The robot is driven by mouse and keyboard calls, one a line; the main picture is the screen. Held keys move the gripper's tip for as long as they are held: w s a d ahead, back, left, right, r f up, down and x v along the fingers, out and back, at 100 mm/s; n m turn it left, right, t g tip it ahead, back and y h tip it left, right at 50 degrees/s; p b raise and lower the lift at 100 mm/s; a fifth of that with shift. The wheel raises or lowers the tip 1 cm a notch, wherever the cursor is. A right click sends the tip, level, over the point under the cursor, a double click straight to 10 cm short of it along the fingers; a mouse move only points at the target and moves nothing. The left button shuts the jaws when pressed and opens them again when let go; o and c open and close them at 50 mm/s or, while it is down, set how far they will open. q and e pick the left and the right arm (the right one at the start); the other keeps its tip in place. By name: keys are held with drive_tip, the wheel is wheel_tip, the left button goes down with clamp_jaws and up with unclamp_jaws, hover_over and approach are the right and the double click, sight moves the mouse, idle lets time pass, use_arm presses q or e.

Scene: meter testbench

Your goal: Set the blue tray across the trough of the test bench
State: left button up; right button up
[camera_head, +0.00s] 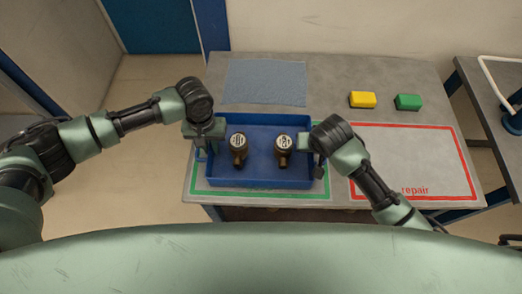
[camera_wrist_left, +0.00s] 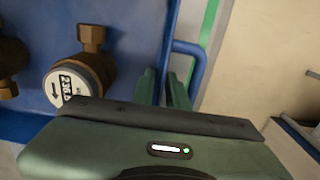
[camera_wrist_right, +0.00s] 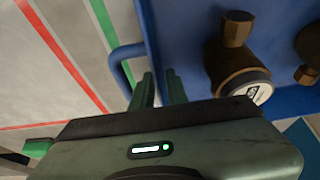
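The blue tray (camera_head: 265,121) is level over the green-outlined area at the front left of the grey table. I cannot tell whether it touches the table. Two brass meters with white dials, a left one (camera_head: 239,149) and a right one (camera_head: 283,147), stand inside it. My left gripper (camera_wrist_left: 163,88) is at the tray's left wall, its fingers close on either side of the wall beside the blue handle loop (camera_wrist_left: 195,60). My right gripper (camera_wrist_right: 159,90) straddles the right wall the same way, beside the other handle loop (camera_wrist_right: 117,65). I cannot make out the trough.
A blue-grey cloth (camera_head: 265,82) lies behind the tray. A yellow block (camera_head: 362,99) and a green block (camera_head: 408,102) lie behind the red-outlined repair area (camera_head: 410,150), which is empty. A separate grey bench (camera_head: 480,85) with a white pipe stands at the right, past a gap.

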use_arm(q)
drive_tip(key=shift+f, duration=0.5)
use_arm(e)
drive_tip(key=shift+w+f, duration=0.25)
drive_tip(key=shift+f, duration=0.2)
use_arm(q)
clamp_jaws()
use_arm(e)
clamp_jaws()
use_arm(q)
drive_tip(key=shift+r, duration=0.1)
idle(0.3)
